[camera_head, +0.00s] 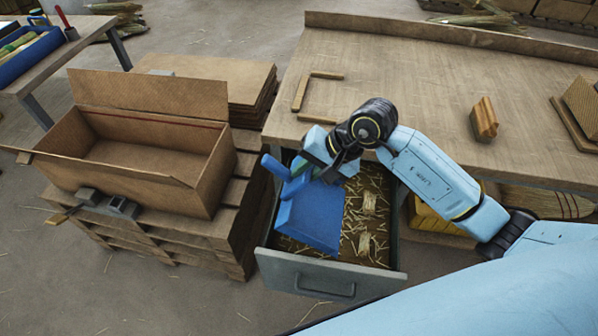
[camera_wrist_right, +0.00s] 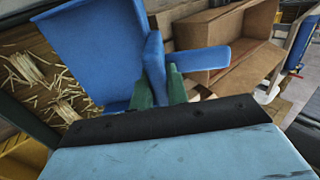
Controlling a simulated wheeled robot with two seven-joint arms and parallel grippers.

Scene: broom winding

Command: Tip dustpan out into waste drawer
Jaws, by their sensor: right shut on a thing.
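The blue dustpan (camera_head: 308,220) is over the left part of the open waste drawer (camera_head: 332,276). Its pan points toward the drawer front and looks tilted; I see no straw on the visible face. My right gripper (camera_head: 319,171) is shut on the dustpan near its handle. In the right wrist view, its green fingertips (camera_wrist_right: 160,87) are against the dustpan (camera_wrist_right: 100,48) where pan and handle meet. Loose straw (camera_head: 365,215) lies on the drawer floor, right of the pan. It also shows in the right wrist view (camera_wrist_right: 38,75). The drawer's left part is hidden by the dustpan.
The workbench (camera_head: 420,90) is above and behind the drawer. An open cardboard box (camera_head: 150,178) on a pallet (camera_head: 170,238) stands close to the left. A wooden block (camera_head: 484,120) is on the bench. The floor before the drawer has scattered straw.

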